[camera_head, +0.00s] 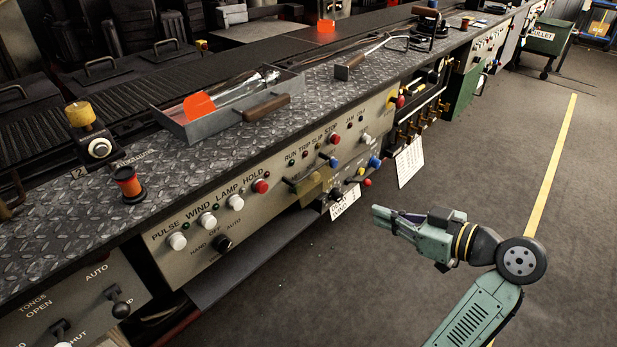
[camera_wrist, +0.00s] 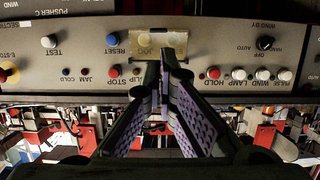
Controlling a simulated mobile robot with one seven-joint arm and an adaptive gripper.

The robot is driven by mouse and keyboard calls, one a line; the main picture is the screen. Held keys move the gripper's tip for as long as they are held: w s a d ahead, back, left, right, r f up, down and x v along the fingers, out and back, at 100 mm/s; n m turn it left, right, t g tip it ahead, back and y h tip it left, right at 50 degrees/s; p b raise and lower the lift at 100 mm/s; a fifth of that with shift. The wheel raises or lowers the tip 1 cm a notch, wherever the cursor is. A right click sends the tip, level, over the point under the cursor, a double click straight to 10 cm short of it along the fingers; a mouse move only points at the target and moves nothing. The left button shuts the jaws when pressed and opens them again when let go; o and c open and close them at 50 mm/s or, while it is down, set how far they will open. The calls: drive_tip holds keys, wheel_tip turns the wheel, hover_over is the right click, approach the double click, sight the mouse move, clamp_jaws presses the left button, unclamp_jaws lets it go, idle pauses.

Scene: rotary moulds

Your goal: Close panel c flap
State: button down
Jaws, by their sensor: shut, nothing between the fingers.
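The grey control panel (camera_head: 270,195) runs along the front of the bench, with lettered buttons and lamps. A small yellowish, see-through cover (camera_head: 309,184) shows on its lower middle part; I take it to be the flap, but no panel letter is readable on it. In the wrist view a yellowish plate (camera_wrist: 146,52) sits on the upside-down panel, partly hidden behind my fingers; its angle is hard to tell. My gripper (camera_head: 377,214) is shut and empty, held out over the floor in front of the panel, apart from it. The wrist view shows its fingers (camera_wrist: 168,58) pointing at the plate.
White buttons and a red one (camera_head: 261,186) stick out beside the cover. White paper tags (camera_head: 409,161) hang below the bench edge. A metal tray (camera_head: 220,118) with a wooden handle lies on the bench top. The floor (camera_head: 380,285) around my arm is clear.

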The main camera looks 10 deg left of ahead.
drive_tip(key=p, duration=0.3)
approach(323, 198)
drive_tip(key=x, duration=0.7)
drive_tip(key=f+y+b, duration=0.1)
drive_tip(key=b, duration=0.3)
drive_tip(key=w+a+f+t+b, duration=0.1)
drive_tip(key=b, duration=0.3)
drive_tip(key=shift+a+y+b, duration=0.25)
drive_tip(key=shift+y+b, duration=0.05)
drive_tip(key=shift+y, duration=0.1)
